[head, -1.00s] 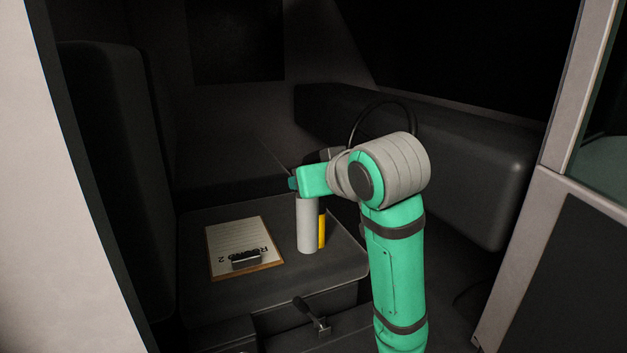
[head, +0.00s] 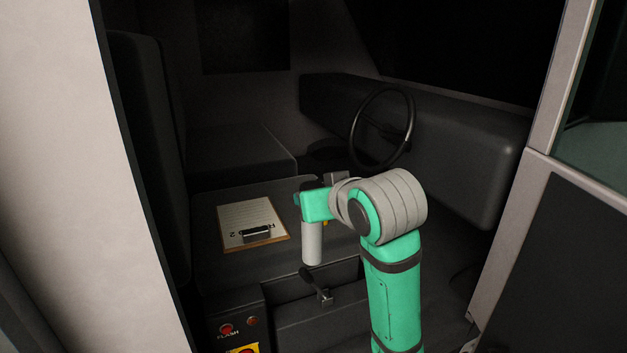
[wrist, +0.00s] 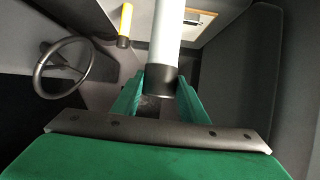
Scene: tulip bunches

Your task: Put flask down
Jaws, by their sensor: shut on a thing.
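The flask (head: 312,243) is a pale grey upright cylinder hanging below my gripper in the head view. Its lower end lies in front of the near edge of the dark console top (head: 205,240); I cannot tell whether it touches anything. In the wrist view the pale flask body (wrist: 166,35) has a dark end. The green fingers of my gripper (wrist: 160,84) are on both sides of that dark end, shut on it. In the head view my arm's end hides the flask's top.
A clipboard (head: 250,215) with paper lies on the console, left of the flask. A yellow cylinder (wrist: 126,18) with a dark end is near it, mostly hidden in the head view. A lever (head: 321,292), red buttons (head: 226,330) and a steering wheel (head: 354,145) are around.

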